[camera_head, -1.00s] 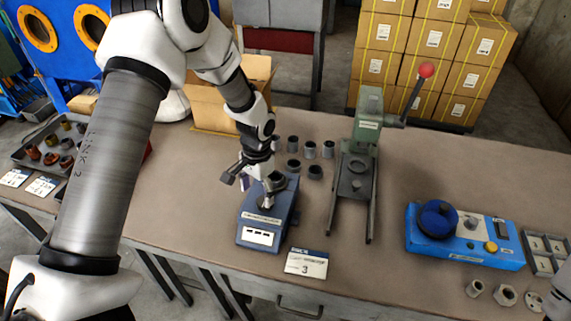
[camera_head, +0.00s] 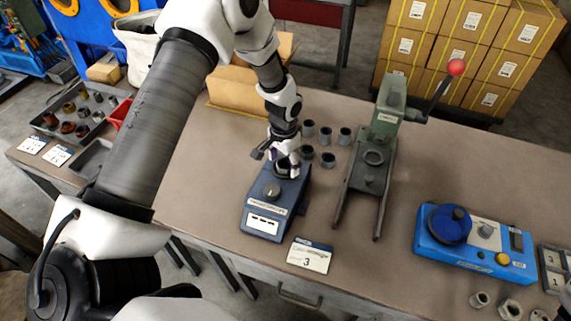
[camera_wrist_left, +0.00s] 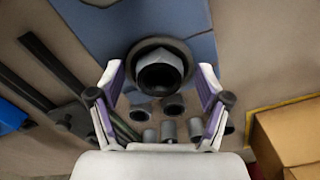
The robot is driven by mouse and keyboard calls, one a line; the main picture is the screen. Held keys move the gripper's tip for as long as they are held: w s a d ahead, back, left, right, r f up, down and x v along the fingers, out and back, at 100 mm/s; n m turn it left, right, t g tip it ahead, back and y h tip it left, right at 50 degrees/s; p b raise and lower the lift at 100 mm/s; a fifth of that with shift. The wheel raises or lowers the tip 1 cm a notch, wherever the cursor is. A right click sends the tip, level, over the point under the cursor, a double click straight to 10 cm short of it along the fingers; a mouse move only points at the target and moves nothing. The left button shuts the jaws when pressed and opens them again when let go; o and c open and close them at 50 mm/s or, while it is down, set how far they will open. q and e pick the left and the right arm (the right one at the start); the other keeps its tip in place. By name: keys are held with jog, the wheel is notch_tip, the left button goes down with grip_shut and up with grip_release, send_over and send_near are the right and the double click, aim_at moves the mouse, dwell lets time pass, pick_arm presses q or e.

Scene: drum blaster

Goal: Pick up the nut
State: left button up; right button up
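A dark grey nut (camera_wrist_left: 160,73) with a round hole sits on a round seat on the blue device (camera_head: 257,211). The blue device also shows at the top of the left wrist view (camera_wrist_left: 95,25). My left gripper (camera_head: 284,166) is over the back end of the device, behind its knob (camera_head: 272,190). In the left wrist view its two purple-padded fingers (camera_wrist_left: 161,88) are spread wide, one on each side of the nut, with gaps to it. In the head view the gripper mostly hides the nut. My right gripper does not clearly show.
Several grey cylinders (camera_head: 326,135) stand behind the device. A green press (camera_head: 388,110) with a red-knobbed lever stands to its right. A sign (camera_head: 310,256) lies in front. A blue control box (camera_head: 470,238) and a loose hex nut (camera_head: 510,309) are at the right.

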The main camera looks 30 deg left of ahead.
pick_arm(q)
jog(key=shift+s, duration=0.1)
grip_shut()
jog(key=shift+r, duration=0.15)
jog(key=shift+r, duration=0.2)
notch_tip(320, 180, up, 3)
jog(key=shift+s+f+b, duration=0.1)
jog(key=shift+b, duration=0.65)
jog(key=s+d+b, duration=0.1)
jog(key=s+b, duration=0.1)
jog(key=s, duration=0.3)
jog(key=s+b, duration=0.2)
jog(key=s, duration=0.2)
jog(key=s+d+r+b, duration=0.1)
jog(key=s+b, duration=0.1)
jog(key=s, duration=0.3)
jog(key=shift+s+d+r, duration=0.1)
jog(key=shift+s+d, duration=0.2)
jog(key=shift+s, duration=0.05)
jog(key=shift+s+r, duration=0.2)
jog(key=shift+s, duration=0.2)
